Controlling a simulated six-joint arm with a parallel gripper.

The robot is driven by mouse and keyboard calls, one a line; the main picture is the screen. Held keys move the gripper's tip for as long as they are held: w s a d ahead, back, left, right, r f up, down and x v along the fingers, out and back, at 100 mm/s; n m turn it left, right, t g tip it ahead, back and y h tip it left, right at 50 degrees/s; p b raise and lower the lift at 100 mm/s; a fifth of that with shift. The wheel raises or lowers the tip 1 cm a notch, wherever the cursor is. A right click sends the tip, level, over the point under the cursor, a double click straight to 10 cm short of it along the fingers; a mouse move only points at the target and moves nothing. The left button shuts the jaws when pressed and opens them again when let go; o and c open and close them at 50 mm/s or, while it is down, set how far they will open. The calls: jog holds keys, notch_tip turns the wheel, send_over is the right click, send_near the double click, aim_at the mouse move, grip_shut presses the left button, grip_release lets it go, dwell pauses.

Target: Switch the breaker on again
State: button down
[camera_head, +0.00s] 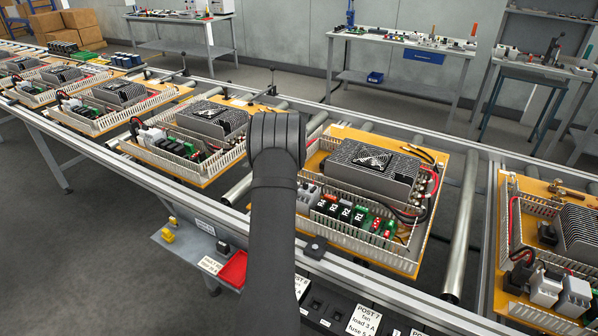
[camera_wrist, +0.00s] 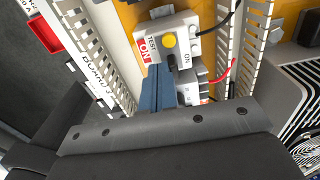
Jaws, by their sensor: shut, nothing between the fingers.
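The breaker (camera_wrist: 182,36) is a white block in the upper middle of the wrist view. It has a yellow test button, a red ON label and the word ON on its face. A small dark part shows below the button; I cannot tell the lever's exact position. My gripper (camera_wrist: 158,70) is shut and empty, its blue fingers side by side with tips at the breaker's lower edge. I cannot tell whether they touch it. In the head view my arm hides the gripper and most of the breaker's surroundings on the orange board (camera_head: 395,262).
White slotted duct walls (camera_wrist: 90,42) flank the breaker. A red wire (camera_wrist: 221,76) and a black wire run at its right. In the head view a grey finned power supply (camera_head: 372,168) and a row of small relays (camera_head: 345,212) share the board. Neighbouring boards stand on the conveyor.

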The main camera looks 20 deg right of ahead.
jog(key=shift+a, duration=0.1)
jog(key=shift+s+a+r, duration=0.1)
jog(key=shift+s, duration=0.1)
notch_tip(320, 180, up, 7)
dwell(0.7)
notch_tip(320, 180, down, 7)
jog(key=shift+f, duration=0.2)
jog(key=shift+w+d, duration=0.2)
jog(key=shift+w, duration=0.05)
jog(key=shift+r, duration=0.1)
jog(key=shift+s+a, duration=0.1)
jog(key=shift+s, duration=0.05)
dwell(0.3)
